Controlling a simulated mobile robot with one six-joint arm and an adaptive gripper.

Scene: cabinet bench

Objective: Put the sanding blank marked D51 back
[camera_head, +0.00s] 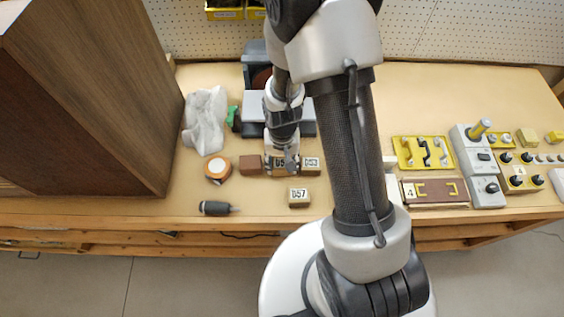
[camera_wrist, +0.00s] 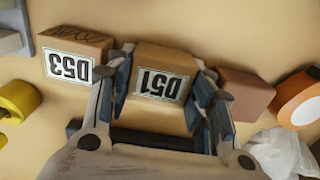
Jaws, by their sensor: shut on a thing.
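The sanding blank marked D51 (camera_wrist: 160,84) is a tan block with a white label, upside down in the wrist view. My gripper (camera_wrist: 165,98) is shut on it, one finger on each side. In the head view, my gripper (camera_head: 282,163) is over the row of blocks and partly covers the D51 blank. The blank marked D53 (camera_head: 310,166) is close on its right; it also shows in the wrist view (camera_wrist: 72,55). A plain reddish-brown block (camera_head: 250,165) is close on its left. I cannot tell whether D51 touches the bench.
The blank marked D57 (camera_head: 299,198) stands in front of the row. A tape roll (camera_head: 217,169), a dark-handled tool (camera_head: 217,208) and a crumpled white cloth (camera_head: 205,118) lie to the left. A grey machine (camera_head: 255,104) stands behind. Trays (camera_head: 423,153) occupy the right.

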